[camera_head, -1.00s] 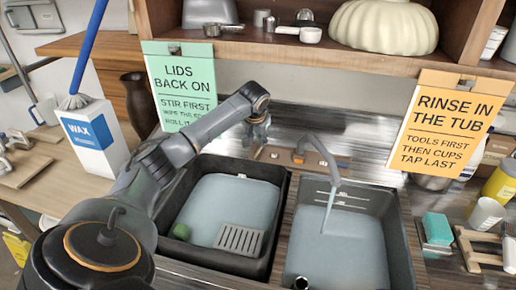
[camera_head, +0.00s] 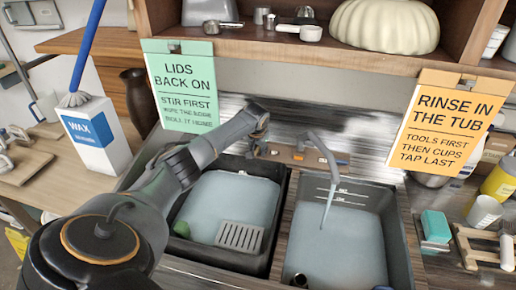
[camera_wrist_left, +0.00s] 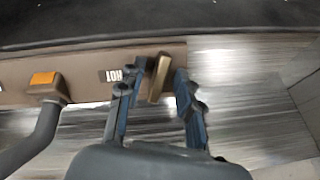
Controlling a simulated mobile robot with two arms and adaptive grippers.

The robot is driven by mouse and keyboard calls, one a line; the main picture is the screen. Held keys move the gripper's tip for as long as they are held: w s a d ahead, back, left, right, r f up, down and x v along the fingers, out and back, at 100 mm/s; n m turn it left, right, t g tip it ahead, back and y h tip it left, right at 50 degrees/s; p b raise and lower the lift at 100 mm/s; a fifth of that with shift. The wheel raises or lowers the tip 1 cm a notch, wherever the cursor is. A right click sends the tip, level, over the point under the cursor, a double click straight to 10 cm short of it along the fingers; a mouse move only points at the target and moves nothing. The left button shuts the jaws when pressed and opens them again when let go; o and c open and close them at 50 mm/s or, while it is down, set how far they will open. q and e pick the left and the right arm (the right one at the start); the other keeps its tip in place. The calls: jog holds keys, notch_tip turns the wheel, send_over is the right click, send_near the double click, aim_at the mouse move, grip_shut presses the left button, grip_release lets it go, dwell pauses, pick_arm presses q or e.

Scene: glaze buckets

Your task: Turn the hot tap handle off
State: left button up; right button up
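The hot tap handle is a short brass lever (camera_wrist_left: 158,78) on a brown rail, beside an upside-down HOT label (camera_wrist_left: 110,75) in the left wrist view. My left gripper (camera_wrist_left: 157,82) is open, with one blue-grey finger on each side of the lever; I see gaps, and firm contact is not evident. In the head view my left gripper (camera_head: 257,150) is at the rail behind the tubs, small and partly hidden by its arm. The grey tap spout (camera_head: 325,150) stands right of it, and a water stream (camera_head: 327,208) runs into the right tub (camera_head: 402,235). My right gripper is not in view.
The left tub (camera_head: 262,262) holds pale liquid, a green sponge-like item (camera_head: 182,229) and a grey slotted piece (camera_head: 239,237). A shelf (camera_head: 300,52) with two hanging signs overhangs the rail. A white WAX box (camera_head: 97,135) stands left of the arm.

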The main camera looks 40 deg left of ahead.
pick_arm(q)
grip_shut()
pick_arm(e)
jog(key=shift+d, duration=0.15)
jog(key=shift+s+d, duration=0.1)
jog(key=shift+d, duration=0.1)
pick_arm(q)
jog(key=shift+m, duration=0.3)
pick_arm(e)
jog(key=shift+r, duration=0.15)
pick_arm(q)
jog(key=m+p, duration=0.1)
jog(key=m, duration=0.1)
jog(key=shift+r+m+y+p, duration=0.1)
jog(key=shift+m+y+p, duration=0.2)
jog(key=shift+m+y, duration=0.1)
jog(key=m+p, duration=0.1)
jog(key=m, duration=0.2)
jog(key=shift+m+y, duration=0.3)
jog(key=m+p, duration=0.1)
jog(key=m, duration=0.2)
jog(key=shift+t+y, duration=0.3)
jog(key=shift+y, duration=0.1)
jog(key=shift+m+t+p, duration=0.3)
jog(key=shift+m+p, duration=0.3)
jog(key=shift+m, duration=1)
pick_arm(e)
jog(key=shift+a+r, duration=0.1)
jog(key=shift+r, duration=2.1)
